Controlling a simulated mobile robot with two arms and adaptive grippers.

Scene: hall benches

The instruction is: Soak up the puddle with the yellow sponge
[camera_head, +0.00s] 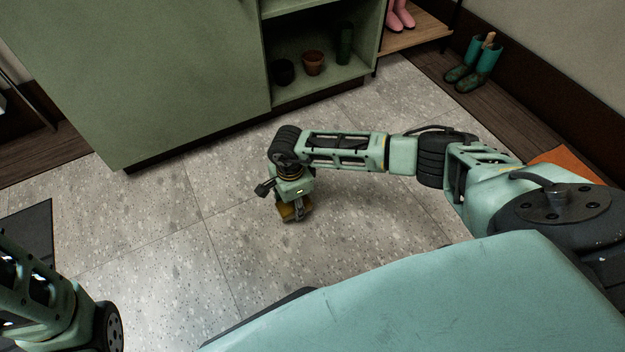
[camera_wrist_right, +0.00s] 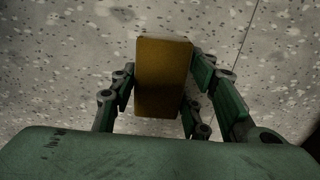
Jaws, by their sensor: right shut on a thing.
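My right gripper (camera_head: 296,212) points down at the speckled floor in the head view. It is shut on the yellow sponge (camera_head: 290,212), which looks dark yellow-brown in the shade. In the right wrist view the sponge (camera_wrist_right: 163,78) is a block held between the two fingers of the gripper (camera_wrist_right: 160,92). I cannot tell whether the sponge touches the floor. I cannot make out a clear puddle; the floor around the gripper is grey and speckled. My left arm shows at the lower left of the head view, but its gripper is out of view.
A green cabinet (camera_head: 150,75) stands at the back, with pots (camera_head: 313,63) on its open shelf. Green boots (camera_head: 474,68) stand at the upper right, near pink boots (camera_head: 400,16). A dark mat (camera_head: 28,240) lies at the left. The tiled floor (camera_head: 150,225) between is clear.

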